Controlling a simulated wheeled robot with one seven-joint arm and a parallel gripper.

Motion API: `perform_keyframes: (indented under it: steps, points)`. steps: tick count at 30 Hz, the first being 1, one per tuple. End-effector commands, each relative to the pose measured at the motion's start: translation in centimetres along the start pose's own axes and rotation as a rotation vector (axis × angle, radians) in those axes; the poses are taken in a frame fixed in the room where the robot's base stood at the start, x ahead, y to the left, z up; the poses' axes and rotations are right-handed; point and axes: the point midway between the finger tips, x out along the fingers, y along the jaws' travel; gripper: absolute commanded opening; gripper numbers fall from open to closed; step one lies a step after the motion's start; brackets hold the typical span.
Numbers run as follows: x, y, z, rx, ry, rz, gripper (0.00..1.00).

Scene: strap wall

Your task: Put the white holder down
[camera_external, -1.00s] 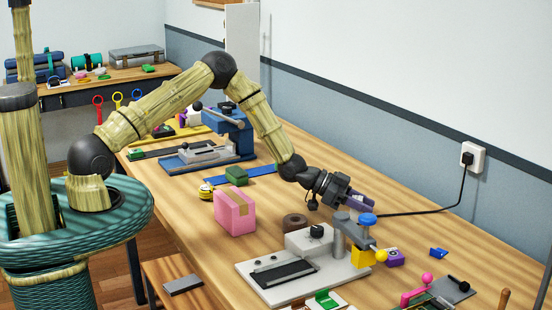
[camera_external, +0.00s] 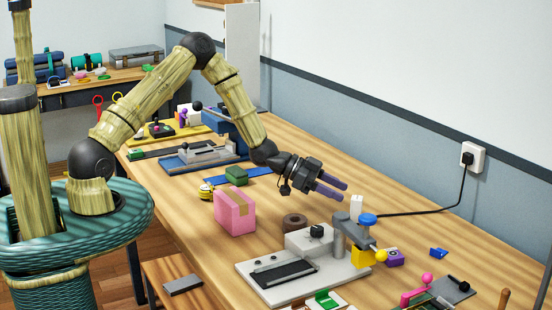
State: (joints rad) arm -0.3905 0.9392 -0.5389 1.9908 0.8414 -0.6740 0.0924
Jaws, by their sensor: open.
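The white holder (camera_external: 356,207) is a small upright white block. It stands behind the grey machine with the blue knob, which hides its lower part. My gripper (camera_external: 334,190) is open and empty, with two purple fingers pointing right. It is above and to the left of the holder in the picture, apart from it.
The grey machine (camera_external: 253,274) with a blue knob (camera_external: 368,219) and yellow block stands in front. A brown roll (camera_external: 294,221) and a pink box (camera_external: 235,211) are to the left. A black cable (camera_external: 425,211) runs to the wall socket (camera_external: 473,157). Bare table lies behind.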

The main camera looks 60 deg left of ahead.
Motion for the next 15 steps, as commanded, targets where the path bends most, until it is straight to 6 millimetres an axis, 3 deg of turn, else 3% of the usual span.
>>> perform_keyframes:
  steps: [6, 15]
  points:
    - [-3.3, 0.0, 0.0, -0.001, 0.000, -0.001, 0.49]
    - [-3.8, 0.1, 0.0, 0.000, 0.000, 0.001, 0.49]
